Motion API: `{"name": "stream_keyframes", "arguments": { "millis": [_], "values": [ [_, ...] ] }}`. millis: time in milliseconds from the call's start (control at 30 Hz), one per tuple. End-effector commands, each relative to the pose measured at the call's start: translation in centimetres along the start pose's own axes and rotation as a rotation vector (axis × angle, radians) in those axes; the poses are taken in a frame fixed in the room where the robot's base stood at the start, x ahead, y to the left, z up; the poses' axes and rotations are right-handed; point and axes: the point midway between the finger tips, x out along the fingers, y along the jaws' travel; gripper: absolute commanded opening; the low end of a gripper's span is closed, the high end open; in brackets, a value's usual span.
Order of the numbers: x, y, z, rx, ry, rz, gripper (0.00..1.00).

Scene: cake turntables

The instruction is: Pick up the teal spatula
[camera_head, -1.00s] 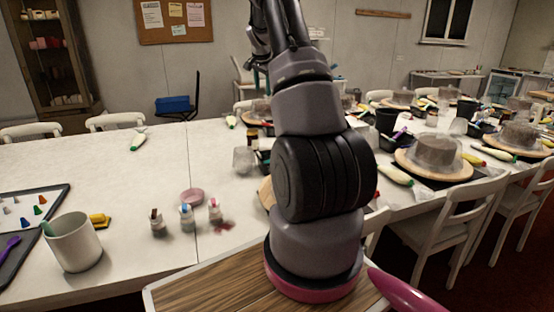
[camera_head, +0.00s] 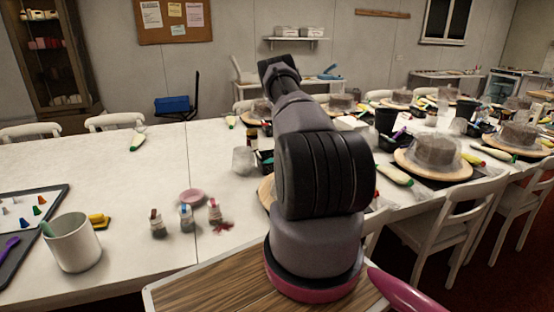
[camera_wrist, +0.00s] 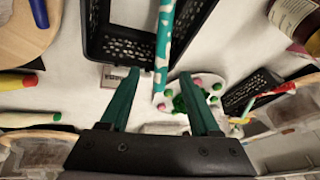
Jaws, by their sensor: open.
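My gripper (camera_wrist: 159,74) is open in the wrist view, its two dark teal fingers apart with nothing held between them. A teal-and-white patterned stick (camera_wrist: 164,38) lies just beyond the fingertips, across the right part of a black perforated basket (camera_wrist: 93,40). I cannot tell which of these is the teal spatula. My gripper is hidden in the head view.
A white palette (camera_wrist: 204,86) with green and pink dabs lies beside the basket. A second black basket (camera_wrist: 250,92) and a brown bottle (camera_wrist: 290,15) are at the right. Small paint bottles (camera_head: 187,217) stand on the table. The left tabletop (camera_head: 100,170) is mostly clear.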

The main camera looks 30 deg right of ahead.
Motion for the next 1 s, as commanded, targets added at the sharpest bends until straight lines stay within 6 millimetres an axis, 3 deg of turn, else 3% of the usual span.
{"name": "stream_keyframes", "arguments": {
  "millis": [467,800,833,1000],
  "values": [
    [4.9,-0.2,-0.1,-0.002,0.000,-0.001,0.63],
    [5.5,-0.2,-0.1,-0.001,-0.001,0.001,0.63],
    [5.5,-0.2,-0.1,-0.001,-0.001,0.001,0.61],
    [5.5,-0.1,-0.1,-0.001,-0.002,0.002,0.00]
  ]
}}
